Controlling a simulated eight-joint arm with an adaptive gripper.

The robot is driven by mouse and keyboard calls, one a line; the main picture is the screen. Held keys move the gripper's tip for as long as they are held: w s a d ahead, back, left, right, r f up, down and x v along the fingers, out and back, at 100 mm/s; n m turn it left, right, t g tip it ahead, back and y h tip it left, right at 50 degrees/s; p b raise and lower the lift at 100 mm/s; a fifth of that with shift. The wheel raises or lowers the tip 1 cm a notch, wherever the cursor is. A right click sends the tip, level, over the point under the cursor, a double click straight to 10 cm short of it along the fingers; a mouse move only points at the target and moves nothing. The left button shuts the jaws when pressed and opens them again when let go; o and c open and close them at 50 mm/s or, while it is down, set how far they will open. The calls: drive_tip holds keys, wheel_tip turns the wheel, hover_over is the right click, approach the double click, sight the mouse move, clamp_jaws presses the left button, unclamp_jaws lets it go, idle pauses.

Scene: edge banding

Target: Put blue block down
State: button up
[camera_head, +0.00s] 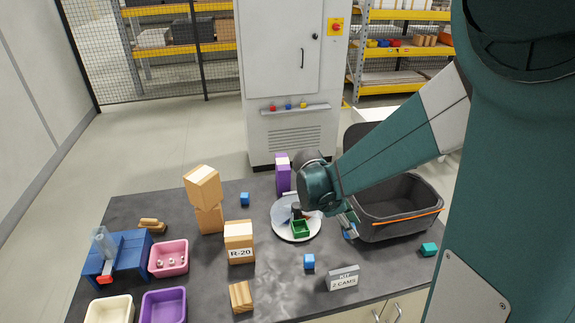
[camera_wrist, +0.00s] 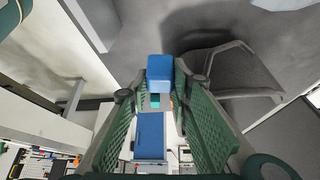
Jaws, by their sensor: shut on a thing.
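My gripper (camera_head: 348,224) is at the left side of the dark bin, low over the table, with the wrist stretched in from the right. It is shut on a small blue block (camera_head: 349,234), of which only a little shows in the head view. In the wrist view the blue block (camera_wrist: 160,70) sits between the tips of the green fingers (camera_wrist: 158,88). Whether the block touches the table cannot be told. Two other blue blocks lie on the table, one at the front middle (camera_head: 309,261) and one farther back (camera_head: 244,198).
The dark bin (camera_head: 440,205) stands right of my gripper. A teal block (camera_head: 429,249) and a KIT sign (camera_head: 343,278) are toward the front. Dark table (camera_head: 275,280) is bare around the front blue block.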

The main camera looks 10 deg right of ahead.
drive_tip(key=w+a+r+p, duration=0.2)
drive_tip(key=w+r, duration=0.1)
drive_tip(key=w, duration=0.4)
drive_tip(key=w+a+r+n+p, duration=0.1)
drive_tip(key=w+a+r+p, duration=0.15)
drive_tip(key=w, duration=0.55)
drive_tip(key=w+a+r+p, duration=0.1)
drive_tip(key=w+r+p, duration=0.15)
drive_tip(key=w, duration=0.45)
wheel_tip(320, 180, up, 6)
drive_tip(key=n+t+p, duration=0.1)
drive_tip(key=p, duration=0.4)
hover_over(283, 161)
drive_tip(key=shift+s+a, duration=0.1)
drive_tip(key=shift+f, duration=3.05)
drive_tip(key=shift+f, duration=0.1)
drive_tip(key=shift+f+p, duration=0.3)
drive_tip(key=shift+f, duration=1.5)
drive_tip(key=shift+f, duration=0.2)
